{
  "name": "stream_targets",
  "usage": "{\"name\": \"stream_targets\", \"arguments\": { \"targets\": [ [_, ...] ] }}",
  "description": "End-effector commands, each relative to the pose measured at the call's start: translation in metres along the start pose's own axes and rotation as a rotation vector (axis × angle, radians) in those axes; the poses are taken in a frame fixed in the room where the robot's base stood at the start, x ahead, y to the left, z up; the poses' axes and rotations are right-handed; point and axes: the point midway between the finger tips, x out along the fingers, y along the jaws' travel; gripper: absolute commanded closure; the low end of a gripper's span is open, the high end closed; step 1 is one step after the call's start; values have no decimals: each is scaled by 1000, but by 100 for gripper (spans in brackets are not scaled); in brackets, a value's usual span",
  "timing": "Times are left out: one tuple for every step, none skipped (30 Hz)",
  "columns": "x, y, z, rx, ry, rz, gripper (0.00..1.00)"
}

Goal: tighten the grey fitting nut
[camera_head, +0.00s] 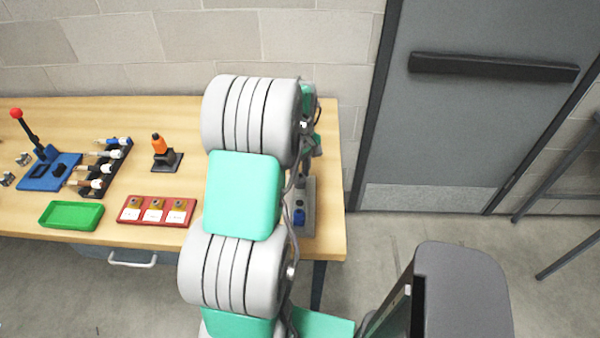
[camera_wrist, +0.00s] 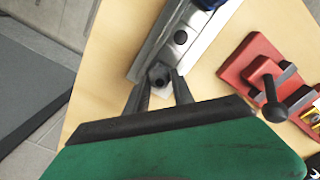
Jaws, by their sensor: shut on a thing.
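The grey fitting nut (camera_wrist: 158,73) shows in the wrist view as a hexagonal piece near the end of a grey metal fixture (camera_wrist: 207,40). My gripper (camera_wrist: 161,84) has one finger on each side of the nut and is shut on it. The fingers partly cover the nut, so how far it is turned cannot be told. In the head view the fixture (camera_head: 308,190) stands at the table's right end, partly behind my arm. The nut and my fingers are hidden there.
A red fixture (camera_wrist: 242,70) with a dark knobbed lever (camera_wrist: 274,110) lies right of the grey one.

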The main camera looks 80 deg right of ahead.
Motion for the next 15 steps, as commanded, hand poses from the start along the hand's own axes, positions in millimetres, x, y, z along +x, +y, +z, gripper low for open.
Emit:
{"name": "stream_targets", "arguments": {
  "targets": [
    [0, 0, 0, 0, 0, 0, 87],
    [0, 0, 0, 0, 0, 0, 89],
    [0, 0, 0, 0, 0, 0, 93],
    [0, 0, 0, 0, 0, 0, 95],
    [0, 0, 0, 0, 0, 0, 98],
    [0, 0, 0, 0, 0, 0, 100],
    [0, 0, 0, 0, 0, 0, 100],
    [0, 0, 0, 0, 0, 0, 100],
    [0, 0, 0, 0, 0, 0, 100],
    [0, 0, 0, 0, 0, 0, 100],
    [0, 0, 0, 0, 0, 0, 100],
    [0, 0, 0, 4, 0, 0, 100],
    [0, 0, 0, 14, 0, 0, 100],
    [0, 0, 0, 31, 1, 1, 100],
    [1, 0, 0, 63, 1, 1, 100]
  ]
}}
